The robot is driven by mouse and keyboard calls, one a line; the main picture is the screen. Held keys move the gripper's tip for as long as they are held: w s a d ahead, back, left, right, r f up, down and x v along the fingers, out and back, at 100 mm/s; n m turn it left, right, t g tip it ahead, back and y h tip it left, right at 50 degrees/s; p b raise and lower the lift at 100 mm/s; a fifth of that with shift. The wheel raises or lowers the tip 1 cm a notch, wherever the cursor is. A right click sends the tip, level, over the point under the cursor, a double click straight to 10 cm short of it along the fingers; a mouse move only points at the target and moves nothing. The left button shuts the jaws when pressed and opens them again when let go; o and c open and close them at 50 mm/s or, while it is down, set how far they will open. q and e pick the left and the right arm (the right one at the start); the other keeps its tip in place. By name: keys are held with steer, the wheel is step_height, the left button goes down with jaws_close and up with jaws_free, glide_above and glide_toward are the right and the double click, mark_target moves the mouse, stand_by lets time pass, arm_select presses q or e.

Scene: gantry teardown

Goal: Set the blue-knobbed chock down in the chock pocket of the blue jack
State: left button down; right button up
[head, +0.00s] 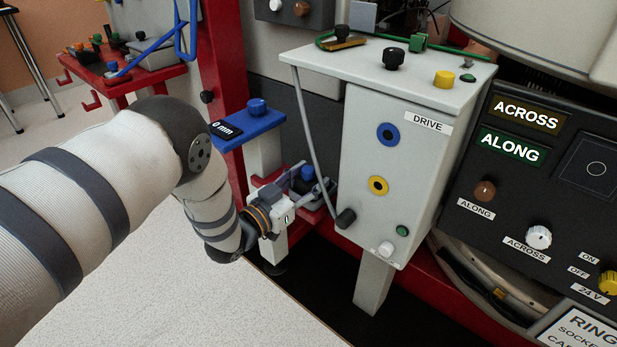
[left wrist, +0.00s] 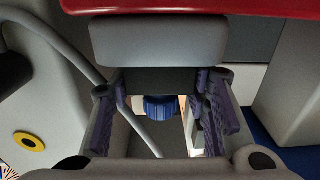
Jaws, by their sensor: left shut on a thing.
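My left gripper (head: 306,188) reaches in from the left, low beside the blue jack (head: 248,128), whose blue top plate carries a "0 mm" label. It is shut on the blue-knobbed chock, whose blue knob (head: 308,173) shows by the fingers. In the left wrist view, the blue knob (left wrist: 160,107) lies between the fingers, below a dark block. Most of the chock's body is hidden by the gripper. I cannot make out the chock pocket clearly, nor whether the chock touches it. My right gripper is not in view.
The grey DRIVE box (head: 385,175) stands close to the right of the gripper, with a grey cable (head: 307,125) hanging along its left side. A red frame post (head: 228,75) rises behind the jack. A control panel (head: 555,190) fills the far right.

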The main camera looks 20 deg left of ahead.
arm_select(q)
steer(key=shift+f, duration=0.2)
stand_by(0.6)
steer(key=c, duration=0.8)
jaws_free()
steer(key=v, duration=0.7)
steer(key=shift+s+a, duration=0.1)
steer(key=shift+s, duration=0.15)
